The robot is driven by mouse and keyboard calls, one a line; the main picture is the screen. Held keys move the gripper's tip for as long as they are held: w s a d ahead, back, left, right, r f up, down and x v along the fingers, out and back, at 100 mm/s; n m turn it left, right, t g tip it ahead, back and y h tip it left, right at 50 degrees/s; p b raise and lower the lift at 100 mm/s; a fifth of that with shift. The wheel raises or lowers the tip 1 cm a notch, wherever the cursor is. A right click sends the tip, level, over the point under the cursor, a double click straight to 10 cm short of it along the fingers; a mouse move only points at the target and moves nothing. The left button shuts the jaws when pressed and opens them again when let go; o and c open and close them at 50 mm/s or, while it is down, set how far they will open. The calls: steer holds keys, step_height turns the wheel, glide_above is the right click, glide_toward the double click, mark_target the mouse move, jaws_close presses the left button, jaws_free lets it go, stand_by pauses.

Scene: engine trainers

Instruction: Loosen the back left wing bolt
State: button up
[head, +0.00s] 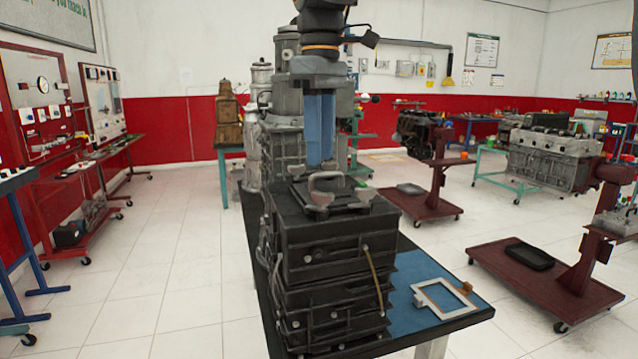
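The black engine unit (335,262) stands on the table, with a dark cover plate on its top. A grey handle (325,178) arches over the plate. Grey wing bolts show at the plate's front left (318,202) and front right (367,196). A small grey piece at the back left (296,170) may be the back left wing bolt; it is too small to be sure. My gripper (320,160) points straight down with blue fingers, over or behind the back of the plate. I cannot tell whether its tips touch anything or how far apart they are.
Tall grey engine units stand behind my gripper. A white frame (443,297) lies on the blue mat (408,272) at right. Red wheeled stands (545,285) are farther right. The tiled floor (170,270) at left is clear.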

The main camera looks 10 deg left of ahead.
mark_target(321, 192)
steer(key=shift+f+p, duration=0.45)
steer(key=shift+f, duration=3.15)
jaws_close()
